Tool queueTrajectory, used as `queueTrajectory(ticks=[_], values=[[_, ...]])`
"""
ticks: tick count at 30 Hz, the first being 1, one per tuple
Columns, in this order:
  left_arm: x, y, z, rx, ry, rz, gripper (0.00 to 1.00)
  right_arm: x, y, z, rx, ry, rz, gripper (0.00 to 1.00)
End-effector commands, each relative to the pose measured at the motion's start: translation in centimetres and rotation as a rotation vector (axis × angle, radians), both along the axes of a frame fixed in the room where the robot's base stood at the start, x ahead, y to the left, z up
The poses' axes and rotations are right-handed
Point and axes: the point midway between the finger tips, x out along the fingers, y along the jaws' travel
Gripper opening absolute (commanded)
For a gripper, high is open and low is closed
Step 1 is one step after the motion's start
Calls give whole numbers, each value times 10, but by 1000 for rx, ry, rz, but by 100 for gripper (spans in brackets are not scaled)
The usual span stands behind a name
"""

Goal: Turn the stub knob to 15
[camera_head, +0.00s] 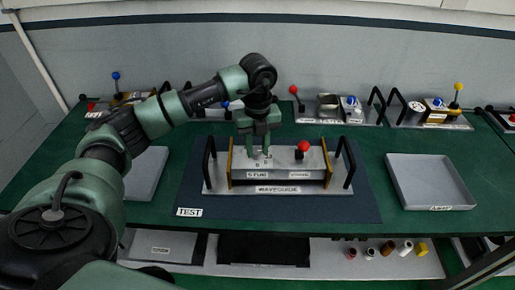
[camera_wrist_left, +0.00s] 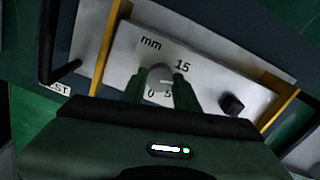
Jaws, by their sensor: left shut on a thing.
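The waveguide unit (camera_head: 277,189) stands on the dark test mat (camera_head: 210,205) in the middle of the bench, with a stub label and a red-balled lever (camera_head: 303,146) on it. The stub knob (camera_wrist_left: 160,76) is a small grey round knob on a plate marked mm, 0, 5 and 15 in the wrist view. My left gripper (camera_head: 261,153) reaches down over the unit from above. In the wrist view its two fingers (camera_wrist_left: 160,88) are shut on the knob, one on each side. A light line on the knob points right, between the 5 and 15 marks. My right gripper is not in view.
Black handles (camera_head: 348,165) rise at both ends of the unit. An empty grey tray (camera_head: 432,182) lies to the right and another grey tray (camera_head: 146,174) to the left. More units with colored levers (camera_head: 338,108) line the back. A lower shelf holds small parts (camera_head: 388,248).

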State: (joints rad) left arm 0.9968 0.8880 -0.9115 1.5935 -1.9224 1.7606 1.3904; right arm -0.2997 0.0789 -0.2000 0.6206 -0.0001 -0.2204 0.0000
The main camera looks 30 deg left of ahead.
Motion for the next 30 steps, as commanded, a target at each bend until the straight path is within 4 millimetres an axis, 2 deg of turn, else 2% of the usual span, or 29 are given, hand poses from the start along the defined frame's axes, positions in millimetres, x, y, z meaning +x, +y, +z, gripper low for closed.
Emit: queueTrajectory(ticks=[15, 30], values=[[1, 0, 1, 0, -3, 419, 0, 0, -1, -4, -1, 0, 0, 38], [1, 1, 1, 1, -2, 559, 0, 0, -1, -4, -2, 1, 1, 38]])
